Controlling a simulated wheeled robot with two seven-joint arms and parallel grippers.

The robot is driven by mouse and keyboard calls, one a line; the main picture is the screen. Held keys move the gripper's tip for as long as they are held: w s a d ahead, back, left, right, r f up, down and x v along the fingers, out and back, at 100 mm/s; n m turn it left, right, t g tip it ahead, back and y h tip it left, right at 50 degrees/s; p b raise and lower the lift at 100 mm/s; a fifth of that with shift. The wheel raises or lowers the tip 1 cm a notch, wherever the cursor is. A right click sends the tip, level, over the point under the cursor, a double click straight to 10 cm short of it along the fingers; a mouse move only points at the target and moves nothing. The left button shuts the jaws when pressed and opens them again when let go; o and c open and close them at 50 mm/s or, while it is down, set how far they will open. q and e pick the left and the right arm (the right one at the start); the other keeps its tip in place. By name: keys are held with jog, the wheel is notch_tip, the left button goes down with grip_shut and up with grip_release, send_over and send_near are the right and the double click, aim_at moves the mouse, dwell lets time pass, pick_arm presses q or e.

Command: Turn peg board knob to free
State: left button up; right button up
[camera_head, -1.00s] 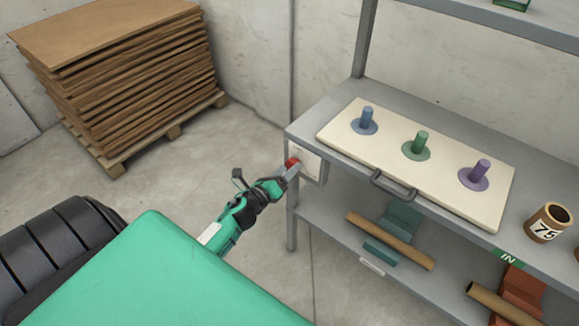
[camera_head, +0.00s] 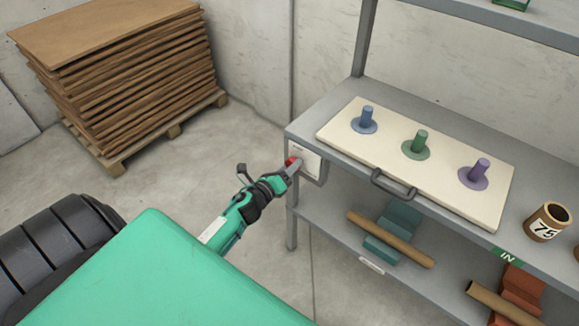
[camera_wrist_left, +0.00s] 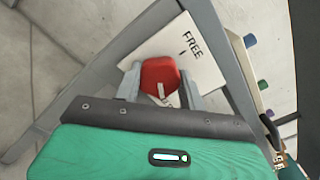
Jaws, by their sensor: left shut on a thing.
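The red knob (camera_head: 292,162) sits on a white plate (camera_head: 309,160) at the left end of the shelf. In the left wrist view the knob (camera_wrist_left: 160,77) shows between the fingers, and the plate (camera_wrist_left: 205,65) reads "FREE" with a short mark under it. A second label is partly hidden by the knob and gripper. My left gripper (camera_head: 291,170) is shut on the knob; in the wrist view its fingers (camera_wrist_left: 160,86) lie on either side of it. The peg board (camera_head: 440,182) lies on the shelf with blue, green and purple pegs and a handle. My right gripper is not in view.
The grey shelf (camera_head: 375,225) holds cardboard tubes on coloured blocks on its lower level. A tube marked 75 (camera_head: 547,222) stands right of the board. A stack of brown sheets (camera_head: 125,75) stands on a pallet at the back left. The floor between is clear.

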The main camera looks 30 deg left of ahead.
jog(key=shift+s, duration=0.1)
pick_arm(q)
jog(key=n+p, duration=0.8)
jog(key=n, duration=1.6)
jog(key=shift+f+p, duration=0.15)
jog(key=shift+p, duration=0.15)
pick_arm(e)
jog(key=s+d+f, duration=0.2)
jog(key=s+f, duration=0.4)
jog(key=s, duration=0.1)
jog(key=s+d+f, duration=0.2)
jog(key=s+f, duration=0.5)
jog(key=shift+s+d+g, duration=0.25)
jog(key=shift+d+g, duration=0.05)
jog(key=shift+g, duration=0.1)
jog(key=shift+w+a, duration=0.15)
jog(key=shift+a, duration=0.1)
pick_arm(q)
jog(key=o, duration=1)
jog(key=shift+c, duration=0.2)
